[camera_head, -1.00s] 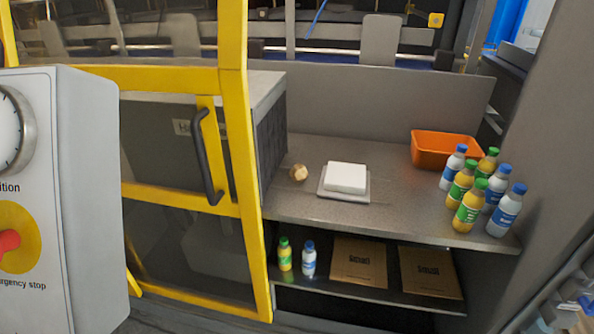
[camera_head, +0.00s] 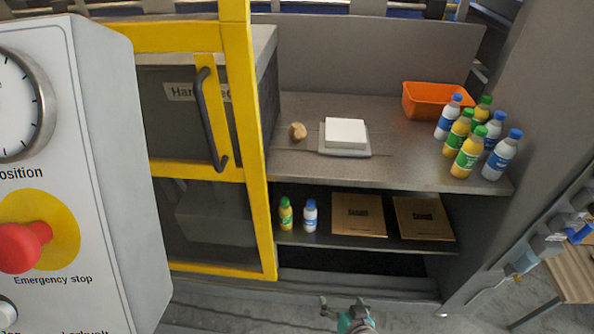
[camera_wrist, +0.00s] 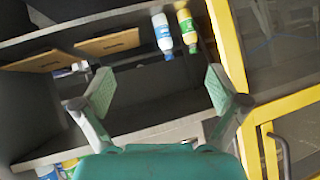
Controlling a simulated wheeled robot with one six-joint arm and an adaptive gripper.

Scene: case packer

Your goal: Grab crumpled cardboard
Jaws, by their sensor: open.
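A small crumpled tan-brown lump (camera_head: 297,131), which looks like the crumpled cardboard, lies on the grey worktop (camera_head: 400,165), left of a white block on a scale. My gripper (camera_head: 343,306) is at the bottom edge of the head view, well below and in front of the worktop. In the wrist view my gripper (camera_wrist: 160,88) has its two fingers spread wide with nothing between them. The lump does not show in the wrist view.
The lower shelf holds two small bottles (camera_head: 285,214) and flat cardboard pieces (camera_head: 358,214). Several bottles (camera_head: 468,150) and an orange bin (camera_head: 437,100) stand at the worktop's right. A yellow door frame (camera_head: 258,150) borders the left. A control panel (camera_head: 75,180) stands nearer.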

